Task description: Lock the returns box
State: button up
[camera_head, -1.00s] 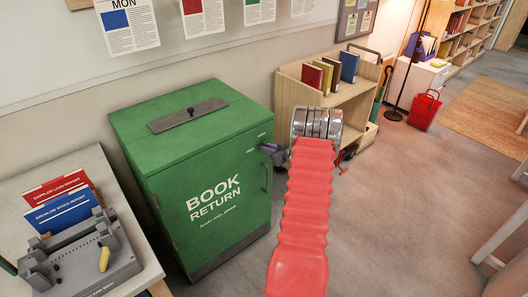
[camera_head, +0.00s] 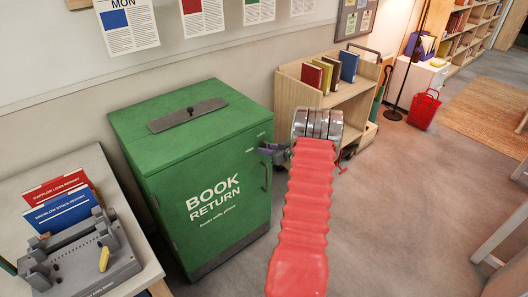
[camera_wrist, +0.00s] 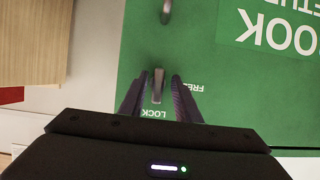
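The green returns box (camera_head: 190,130), marked BOOK RETURN, stands upright against the wall with its front door closed. My gripper (camera_head: 268,150) is at the upper right of that door, at the far end of my red arm. In the wrist view, where the lettering is upside down, my gripper (camera_wrist: 158,88) has its two fingers on either side of a small metal latch lever (camera_wrist: 158,84). A gap shows beside the lever on both sides. The lever's length lines up with the LOCK label (camera_wrist: 153,114); the FREE label (camera_wrist: 190,87) is off to the right.
The door handle (camera_head: 266,178) is below the latch. A wooden book cart (camera_head: 345,100) stands right behind my arm. A desk at left holds a grey punch-like device (camera_head: 85,262) and two books.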

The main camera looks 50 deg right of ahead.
jog(key=shift+r, duration=0.1)
jog(key=v, duration=1.3)
jog(key=shift+s, duration=0.35)
jog(key=shift+a, duration=0.1)
